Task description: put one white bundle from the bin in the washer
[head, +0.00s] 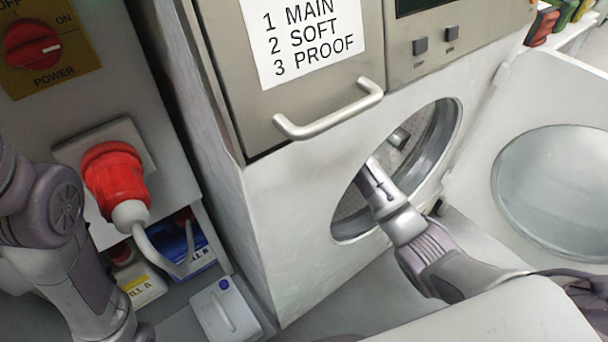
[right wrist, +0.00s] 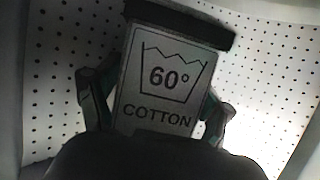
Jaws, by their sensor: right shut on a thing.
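The washer (head: 290,200) is a pale front-loading machine with a round opening, and its door (head: 560,190) stands open at the right. My right arm reaches through the opening into the metal drum (head: 425,150). In the right wrist view my right gripper (right wrist: 158,105) is inside the perforated drum. Its two fingers are shut on a bundle with a pale label (right wrist: 165,50) reading "60° COTTON" and a dark band at its top. The bundle's own colour is hard to tell in the dim light. My left gripper is out of view, and so is the bin.
A steel handle (head: 330,110) sticks out from the drawer front above the opening. At the left are a red plug (head: 115,172) with a grey cable, a red power switch (head: 33,45), and several small containers in a low recess. Coloured items (head: 565,15) lie at the top right.

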